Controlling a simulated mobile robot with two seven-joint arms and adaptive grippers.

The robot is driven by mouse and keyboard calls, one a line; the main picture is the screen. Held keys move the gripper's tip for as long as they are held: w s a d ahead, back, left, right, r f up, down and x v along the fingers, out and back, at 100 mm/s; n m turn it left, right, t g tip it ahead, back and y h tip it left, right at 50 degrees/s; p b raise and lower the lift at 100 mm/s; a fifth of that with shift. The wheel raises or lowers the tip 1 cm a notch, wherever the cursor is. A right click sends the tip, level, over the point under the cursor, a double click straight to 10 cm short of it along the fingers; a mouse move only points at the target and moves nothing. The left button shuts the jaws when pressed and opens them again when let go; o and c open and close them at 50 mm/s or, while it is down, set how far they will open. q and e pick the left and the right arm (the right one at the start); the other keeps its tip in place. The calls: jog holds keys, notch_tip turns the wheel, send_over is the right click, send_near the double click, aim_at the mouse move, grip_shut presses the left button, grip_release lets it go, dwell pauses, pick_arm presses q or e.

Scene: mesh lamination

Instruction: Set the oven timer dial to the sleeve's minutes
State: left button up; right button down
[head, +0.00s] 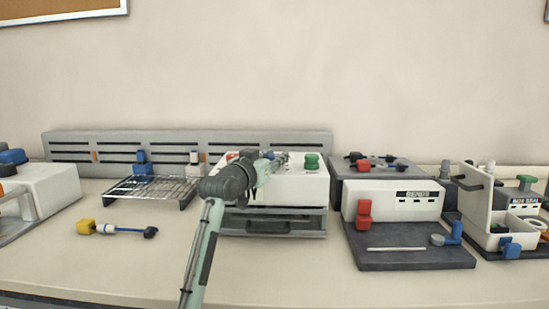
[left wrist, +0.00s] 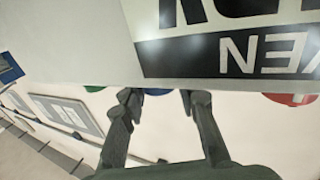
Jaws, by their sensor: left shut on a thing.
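The white oven box (head: 306,187) stands at the middle of the bench, with a green knob (head: 311,161) on its top right and a red part (head: 232,156) on its top left. My left gripper (head: 275,157) is above the oven's top, between them. In the left wrist view, its two fingers (left wrist: 158,97) are around a blue knob (left wrist: 157,91), mostly hidden behind the panel edge. The green knob (left wrist: 94,88) and red part (left wrist: 290,98) are to either side. The panel's label (left wrist: 240,55) is upside down. Dial marks and sleeve cannot be read. My right gripper is not in view.
A wire rack (head: 153,188) stands left of the oven, and a yellow-and-blue tool (head: 118,229) lies in front of it. A dark-based station (head: 410,257) is close on the right, then a white open box (head: 485,225). The front of the bench is clear.

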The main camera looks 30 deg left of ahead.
pick_arm(q)
jog(key=shift+m+h, duration=0.6)
jog(key=shift+h, duration=0.4)
jog(key=o, duration=1.2)
jog(key=shift+f, duration=0.1)
jog(key=s, duration=1.2)
jog(key=shift+d, duration=0.15)
